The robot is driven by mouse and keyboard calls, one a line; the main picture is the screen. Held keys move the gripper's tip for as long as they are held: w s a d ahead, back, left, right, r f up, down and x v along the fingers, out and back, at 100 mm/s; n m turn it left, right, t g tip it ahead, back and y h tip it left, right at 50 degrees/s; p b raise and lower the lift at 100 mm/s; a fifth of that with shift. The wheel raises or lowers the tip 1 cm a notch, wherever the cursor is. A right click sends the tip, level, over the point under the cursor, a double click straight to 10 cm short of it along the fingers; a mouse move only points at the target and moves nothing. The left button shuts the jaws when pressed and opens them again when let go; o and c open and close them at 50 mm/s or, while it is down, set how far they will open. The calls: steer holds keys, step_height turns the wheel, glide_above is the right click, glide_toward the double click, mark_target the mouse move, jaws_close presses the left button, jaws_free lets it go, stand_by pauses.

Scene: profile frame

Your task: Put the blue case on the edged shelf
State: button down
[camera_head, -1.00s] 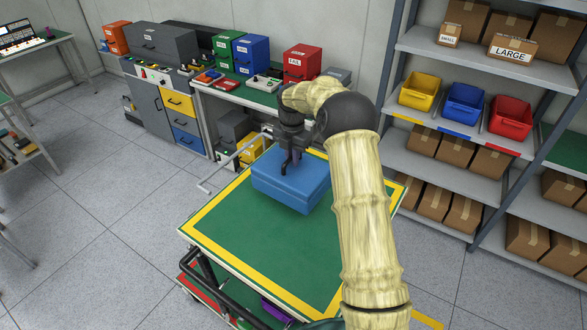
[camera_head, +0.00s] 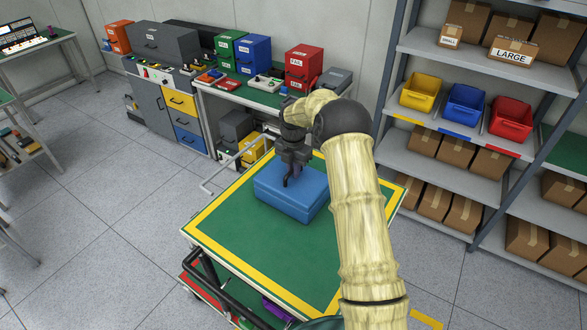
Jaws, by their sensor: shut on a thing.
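The blue case (camera_head: 285,198) is a flat closed box at the far half of a green cart top (camera_head: 235,240) with a yellow border. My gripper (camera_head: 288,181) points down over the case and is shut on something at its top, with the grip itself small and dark. The case looks level; whether it touches the cart top cannot be told. On the right rack, a shelf (camera_head: 450,134) has yellow, blue and red strips along its front edge. It holds a yellow bin (camera_head: 420,93), a blue bin (camera_head: 465,104) and a red bin (camera_head: 511,119).
Cardboard boxes (camera_head: 456,153) fill parts of the other rack shelves. A bench behind the cart carries red cases (camera_head: 302,65) and a grey case (camera_head: 335,80). A metal handle (camera_head: 225,172) rises at the cart's far left. The near cart top is clear.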

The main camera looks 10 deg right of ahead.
steer(key=c, duration=1.5)
jaws_free()
steer(key=shift+o, duration=0.2)
steer(key=shift+r, duration=0.1)
step_height(320, 180, up, 12)
steer(key=b, duration=0.3)
steer(key=s+a+f+m+t, duration=0.1)
steer(key=s+f+m, duration=0.1)
steer(key=s+m, duration=1.1)
steer(key=s+a+f+m+t, duration=0.1)
steer(key=s+f+m, duration=0.1)
steer(key=s+m, duration=1.1)
steer(key=s, duration=0.7)
steer(key=shift+m+t, duration=0.3)
